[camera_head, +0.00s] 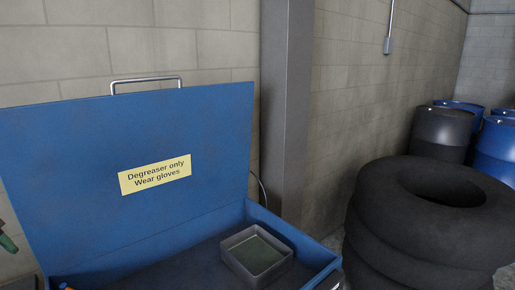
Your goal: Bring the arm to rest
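Neither of my grippers shows clearly in the head view. A small dark and white piece (333,283) is cut off by the bottom edge at the right corner of the blue washer; I cannot tell what it is. The blue parts washer (70,180) stands in front of me with its lid up. A yellow label (155,175) on the lid reads "Degreaser only, Wear gloves". A grey tray (229,262) with a dark greenish bottom sits inside the basin at the right. I see no part lying in the tray.
A stack of black tires (415,225) stands at the right. Behind it are a black drum (440,133) and blue drums (496,150). A grey column (286,110) rises behind the washer against the block wall. A green-handled object (8,243) shows at the left edge.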

